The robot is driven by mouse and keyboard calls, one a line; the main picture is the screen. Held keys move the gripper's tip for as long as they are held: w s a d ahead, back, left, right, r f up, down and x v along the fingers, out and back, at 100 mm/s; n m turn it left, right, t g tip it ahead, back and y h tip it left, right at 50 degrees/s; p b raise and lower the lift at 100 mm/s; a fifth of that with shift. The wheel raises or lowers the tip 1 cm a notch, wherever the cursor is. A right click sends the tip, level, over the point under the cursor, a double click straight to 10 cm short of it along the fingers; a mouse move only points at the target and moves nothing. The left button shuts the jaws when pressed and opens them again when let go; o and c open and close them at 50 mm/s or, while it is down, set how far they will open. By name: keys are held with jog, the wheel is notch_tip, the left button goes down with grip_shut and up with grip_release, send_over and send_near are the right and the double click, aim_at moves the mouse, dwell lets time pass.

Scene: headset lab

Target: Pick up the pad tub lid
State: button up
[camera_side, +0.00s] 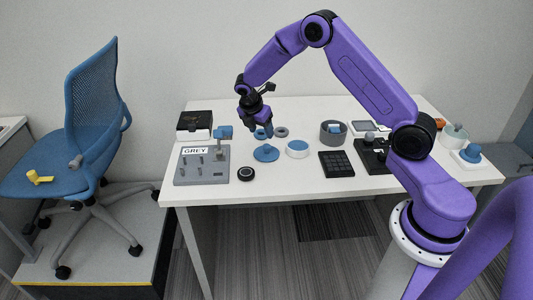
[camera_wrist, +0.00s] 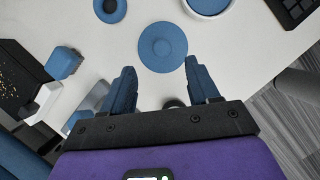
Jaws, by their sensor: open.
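A blue round disc with a small raised centre, which looks like the pad tub lid (camera_side: 266,154), lies flat on the white table. It also shows in the wrist view (camera_wrist: 162,47), just beyond my fingertips. My gripper (camera_side: 263,130) points down above it, apart from it. In the wrist view my gripper (camera_wrist: 158,78) is open, its two blue fingers spread with nothing between them. A white round tub with blue inside (camera_side: 298,147) stands just right of the disc, and is partly cut off in the wrist view (camera_wrist: 208,5).
Blue-grey rings (camera_side: 281,132) lie behind the disc. A grey stand marked GREY (camera_side: 202,166) is to the left, with a black puck (camera_side: 245,174) in front. A black gridded tray (camera_side: 336,164) and a grey round bowl (camera_side: 333,133) are to the right. Table shows between them.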

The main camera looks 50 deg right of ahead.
aim_at(266, 146)
jog(key=x, duration=0.2)
jog(key=shift+d+f, duration=0.1)
jog(key=shift+f, duration=0.3)
jog(key=shift+a+x, duration=0.15)
jog(key=shift+x, duration=1.2)
jog(key=shift+a+x, duration=0.15)
jog(key=shift+x, duration=1.15)
jog(key=shift+s+f, duration=0.1)
jog(key=shift+s, duration=0.05)
grip_shut()
